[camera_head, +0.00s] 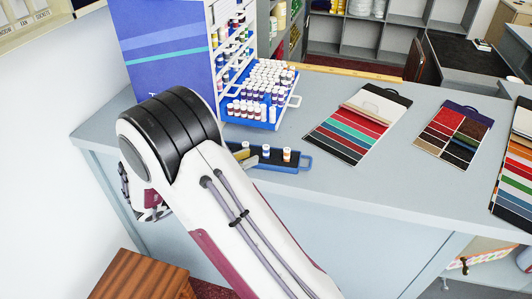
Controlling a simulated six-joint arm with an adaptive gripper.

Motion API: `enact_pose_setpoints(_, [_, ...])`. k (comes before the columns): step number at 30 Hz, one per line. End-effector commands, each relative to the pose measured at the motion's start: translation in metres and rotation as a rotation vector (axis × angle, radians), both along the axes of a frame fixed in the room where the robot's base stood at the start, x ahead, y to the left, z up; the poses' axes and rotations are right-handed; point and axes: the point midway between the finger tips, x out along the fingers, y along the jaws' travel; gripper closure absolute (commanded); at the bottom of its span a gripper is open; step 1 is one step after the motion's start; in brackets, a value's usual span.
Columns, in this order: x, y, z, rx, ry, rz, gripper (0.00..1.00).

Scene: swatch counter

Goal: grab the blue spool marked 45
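A small dark blue tray (306,162) lies on the counter, with a few small white-topped spools standing in it. One spool (266,151) in it looks blue-banded, and another (287,154) looks orange-brown. No number is legible, so I cannot tell which spool is marked 45. My arm covers the tray's left end.
Swatch cards (345,135) lie to the right on the grey counter (395,187). The counter between tray and cards is clear. A wooden stool (140,275) stands below.

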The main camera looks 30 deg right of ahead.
Motion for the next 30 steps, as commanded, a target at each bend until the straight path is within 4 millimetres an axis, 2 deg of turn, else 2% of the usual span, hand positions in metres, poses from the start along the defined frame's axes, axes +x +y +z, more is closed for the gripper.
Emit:
enact_pose_setpoints(11, [0.001,-0.004,-0.001,0.000,0.000,-0.001,0.82])
enact_pose_setpoints(24, [0.009,-0.043,-0.008,0.001,0.000,-0.002,0.82])
enact_pose_setpoints(30, [0.011,-0.050,-0.009,0.000,0.000,0.000,0.82])
